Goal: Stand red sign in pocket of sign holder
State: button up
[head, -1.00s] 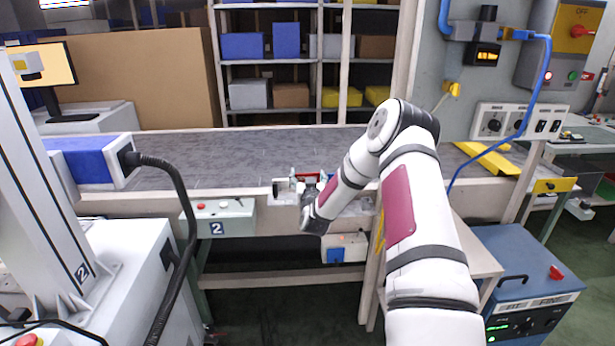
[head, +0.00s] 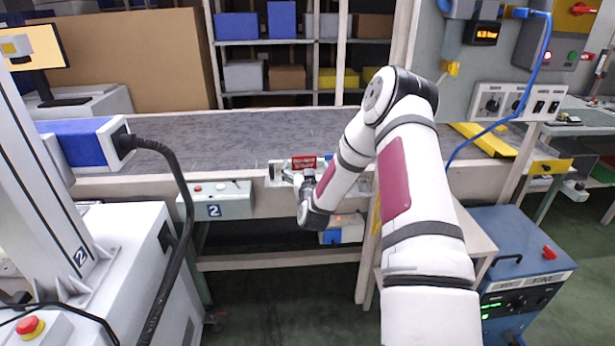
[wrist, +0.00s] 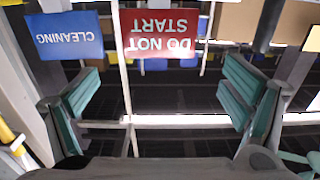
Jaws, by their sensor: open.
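The red sign (head: 303,163) stands upright at the conveyor's front edge, at a pale bracket-like part (head: 276,173) that appears to be the sign holder. In the wrist view the red sign (wrist: 160,33) reads DO NOT START upside down, at the top edge. A blue CLEANING sign (wrist: 63,35) is beside it; only a sliver of it (head: 328,157) shows past my arm in the head view. My gripper (wrist: 160,88) is open and empty, its teal fingers wide apart and clear of the red sign. The sign's foot and the pocket are hidden, so its seating cannot be told.
The grey conveyor belt (head: 210,140) runs behind the signs. A control box marked 2 (head: 228,203) is on the front to the left. A yellow bar (head: 485,139) lies to the right, and a blue cabinet (head: 515,262) stands on the floor at right.

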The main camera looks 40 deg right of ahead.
jog(key=v, duration=0.7)
jog(key=shift+w, duration=0.1)
jog(key=w+a+r+n+y+p, duration=0.1)
jog(key=w+a+r+n+y, duration=0.2)
jog(key=a+r, duration=0.5)
jog(key=s+a+r+n+g+y+p, duration=0.2)
jog(key=s+a+r+n+g+y, duration=0.15)
jog(key=s+a+r, duration=0.5)
jog(key=s+a+r+g+y, duration=0.1)
jog(key=s+a+r+g, duration=0.1)
jog(key=s, duration=0.9)
jog(key=s+a+r+g+p, duration=0.1)
jog(key=s+a+r+g, duration=0.2)
jog(key=s, duration=0.8)
jog(key=s+a+r+g+y+p, duration=0.1)
jog(key=s+a, duration=0.5)
jog(key=s, duration=0.6)
jog(key=shift+r+g+y, duration=0.35)
jog(key=shift+r+g, duration=0.5)
jog(key=shift+r, duration=0.05)
